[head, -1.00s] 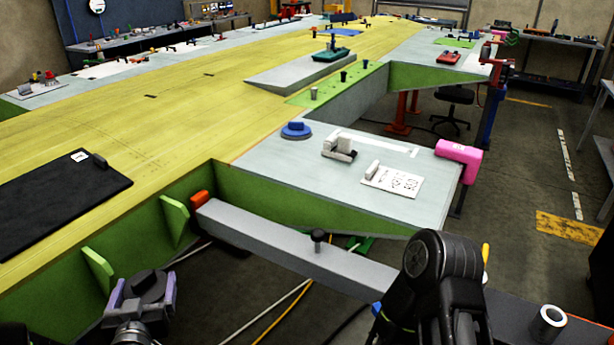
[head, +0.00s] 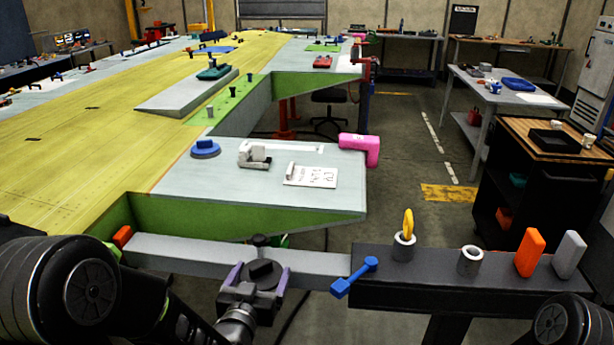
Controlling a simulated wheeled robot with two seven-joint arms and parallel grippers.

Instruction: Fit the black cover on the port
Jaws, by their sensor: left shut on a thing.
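My left gripper (head: 258,277) has purple fingers and is shut on the black cover (head: 262,270), a round dark disc with a raised grip on top. It holds the cover in front of the grey beam, at the lower middle of the head view. A grey ring-shaped holder (head: 470,261) with an open top stands on the dark bench to the right. I cannot tell for sure which thing is the port. My right gripper is out of view; only part of my right arm shows at the lower right corner.
The dark bench (head: 440,292) also holds a cup with a yellow tool (head: 403,247), a blue tool (head: 354,277), an orange block (head: 530,252) and a white block (head: 569,254). The grey beam (head: 190,250) crosses behind my gripper. A pink part (head: 360,148) sits at the wing panel's corner.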

